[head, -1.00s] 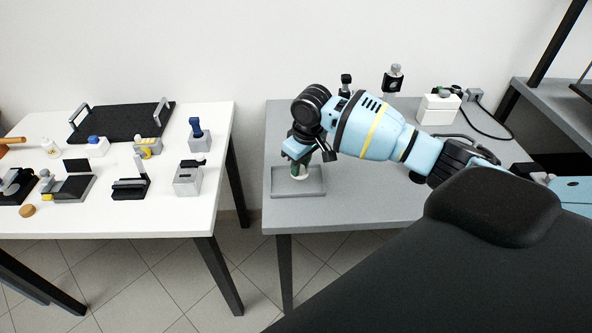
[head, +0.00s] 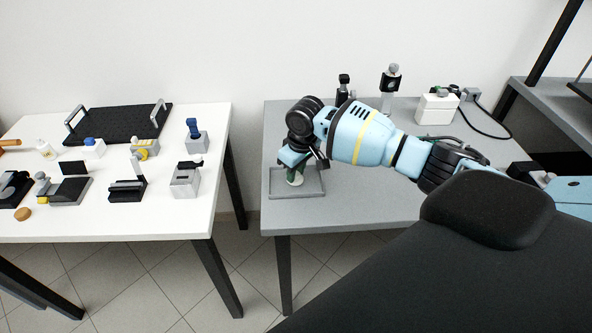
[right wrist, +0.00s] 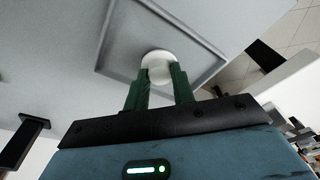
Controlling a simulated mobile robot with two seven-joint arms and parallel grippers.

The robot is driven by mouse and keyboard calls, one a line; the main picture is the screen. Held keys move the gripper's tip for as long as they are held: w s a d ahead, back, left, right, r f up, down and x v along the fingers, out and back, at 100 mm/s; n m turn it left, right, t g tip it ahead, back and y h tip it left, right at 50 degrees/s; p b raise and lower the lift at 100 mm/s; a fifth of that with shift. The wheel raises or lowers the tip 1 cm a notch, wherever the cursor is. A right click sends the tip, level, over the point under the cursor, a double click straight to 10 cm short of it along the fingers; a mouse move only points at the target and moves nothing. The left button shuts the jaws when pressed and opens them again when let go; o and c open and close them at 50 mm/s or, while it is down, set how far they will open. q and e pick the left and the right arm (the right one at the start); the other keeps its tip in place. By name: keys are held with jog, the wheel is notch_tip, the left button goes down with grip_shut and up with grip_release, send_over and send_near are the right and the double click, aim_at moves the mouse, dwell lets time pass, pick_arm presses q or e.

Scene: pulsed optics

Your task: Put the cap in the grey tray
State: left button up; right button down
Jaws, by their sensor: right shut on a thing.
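The grey tray (head: 313,187) is shallow and rectangular. It lies near the front left of the grey table. In the right wrist view, its rim (right wrist: 212,72) shows behind the cap. The cap (right wrist: 158,66) is white and rounded and sits between the green fingers of my right gripper (right wrist: 160,84). In the head view, my right gripper (head: 295,172) points down over the tray, shut on the cap (head: 294,181). The cap is low over the tray; I cannot tell whether it touches the floor of it. My left gripper is not in view.
Black and silver optics posts (head: 391,82) and a white box (head: 437,107) stand at the table's back. A white table (head: 110,222) on the left carries a black tray (head: 120,122) and several small parts. A gap separates the tables. The grey table's front is clear.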

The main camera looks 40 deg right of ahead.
aim_at(301, 182)
jog(key=shift+f, duration=0.2)
jog(key=c, duration=1.2)
grip_release()
jog(key=shift+o, duration=0.2)
jog(key=shift+r, duration=0.15)
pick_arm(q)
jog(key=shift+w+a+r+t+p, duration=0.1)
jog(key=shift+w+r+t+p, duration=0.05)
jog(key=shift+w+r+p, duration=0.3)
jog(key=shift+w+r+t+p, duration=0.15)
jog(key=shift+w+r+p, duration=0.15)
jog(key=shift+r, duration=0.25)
pick_arm(e)
notch_tip(301, 182, up, 12)
jog(key=s, duration=0.1)
jog(key=shift+s+d, duration=0.2)
jog(key=shift+s, duration=0.2)
